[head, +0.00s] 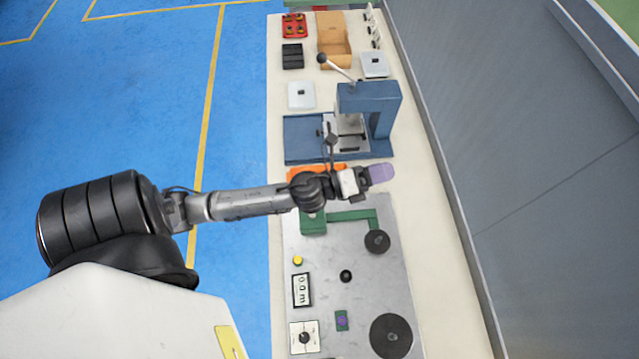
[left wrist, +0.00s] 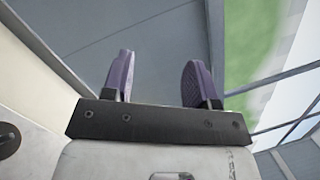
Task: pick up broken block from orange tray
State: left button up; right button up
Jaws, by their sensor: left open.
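The orange tray (head: 300,172) lies on the bench between the blue press and the grey winder plate. My left arm and gripper cover most of it, and only an orange edge shows. I cannot see a broken block in either view. My left gripper (head: 381,173) hangs over the bench just right of the tray's visible part, with purple fingertips. In the left wrist view my left gripper (left wrist: 160,80) has its two purple fingers apart with nothing between them, and it faces the grey wall. My right gripper is not in view.
A blue lever press (head: 368,97) stands just beyond the tray. The winder plate (head: 365,290), with dark discs and a green arm, lies nearer. Farther back are a cardboard box (head: 333,45), black blocks (head: 292,56) and a red tray (head: 293,25). A grey wall (head: 530,150) bounds the right.

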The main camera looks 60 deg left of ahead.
pick_arm(q)
notch_tip(320, 180, down, 16)
jog(key=m+g+h+b, duration=0.7)
jog(key=m+g, duration=0.5)
jog(key=m, duration=1)
jog(key=s+a+f+m+g+y+b, duration=0.1)
jog(key=a+f+m+g+y+b, duration=0.4)
jog(key=a, duration=0.6)
jog(key=s+a+f+m+g+y+b, duration=0.1)
jog(key=a+f+m+g+y+b, duration=0.15)
jog(key=a+f+y, duration=0.65)
jog(key=shift+m+h, duration=0.25)
jog(key=shift+h, duration=0.45)
jog(key=a+f, duration=0.1)
jog(key=f, duration=0.1)
jog(key=a+f, duration=0.1)
jog(key=f, duration=0.1)
jog(key=shift+s+a+b, duration=0.1)
jog(key=shift+a+b, duration=0.25)
jog(key=shift+b, duration=0.05)
jog(key=shift+f, duration=3.3)
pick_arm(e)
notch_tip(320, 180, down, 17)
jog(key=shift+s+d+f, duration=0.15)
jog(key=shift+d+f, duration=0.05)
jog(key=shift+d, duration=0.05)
pick_arm(q)
jog(key=shift+c, duration=0.5)
